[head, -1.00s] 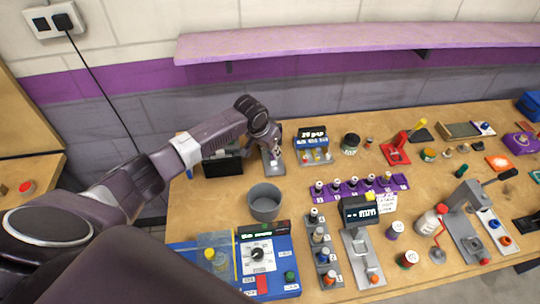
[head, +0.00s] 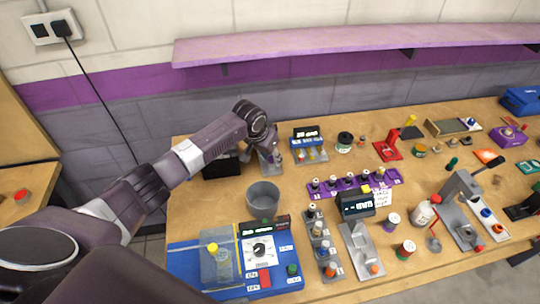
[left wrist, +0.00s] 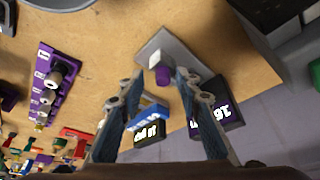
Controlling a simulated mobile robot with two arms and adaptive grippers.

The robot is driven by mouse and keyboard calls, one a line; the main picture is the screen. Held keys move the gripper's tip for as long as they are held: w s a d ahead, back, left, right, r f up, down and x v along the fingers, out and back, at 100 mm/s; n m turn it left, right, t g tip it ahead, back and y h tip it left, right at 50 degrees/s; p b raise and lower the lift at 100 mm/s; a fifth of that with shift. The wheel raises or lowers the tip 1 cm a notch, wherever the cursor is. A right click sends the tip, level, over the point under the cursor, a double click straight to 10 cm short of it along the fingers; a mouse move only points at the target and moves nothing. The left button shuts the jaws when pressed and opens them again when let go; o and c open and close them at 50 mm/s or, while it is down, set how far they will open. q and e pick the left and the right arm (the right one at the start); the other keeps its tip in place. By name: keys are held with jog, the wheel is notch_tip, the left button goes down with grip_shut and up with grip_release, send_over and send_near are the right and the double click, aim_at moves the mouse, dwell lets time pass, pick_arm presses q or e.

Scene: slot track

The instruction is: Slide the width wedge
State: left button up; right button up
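In the left wrist view a small block with a pale top and a purple side (left wrist: 160,68) stands on a grey plate (left wrist: 180,48). I take it for the width wedge, but no label on it can be read. My left gripper (left wrist: 158,84) is open, with its two fingers apart on either side of the block's near end. I cannot tell whether they touch it. In the head view my left gripper (head: 271,157) points down over the grey plate (head: 274,168) at the back left of the table, and hides most of the block. My right gripper is not in view.
A dark box (head: 221,165) stands left of the plate and a blue display unit (head: 308,139) right of it. A grey bowl (head: 263,199) is in front. A purple rack of knobs (head: 350,186) and a blue control panel (head: 260,262) lie nearer. Little bench is free behind.

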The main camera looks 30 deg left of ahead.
pick_arm(q)
jog(key=v, duration=1.2)
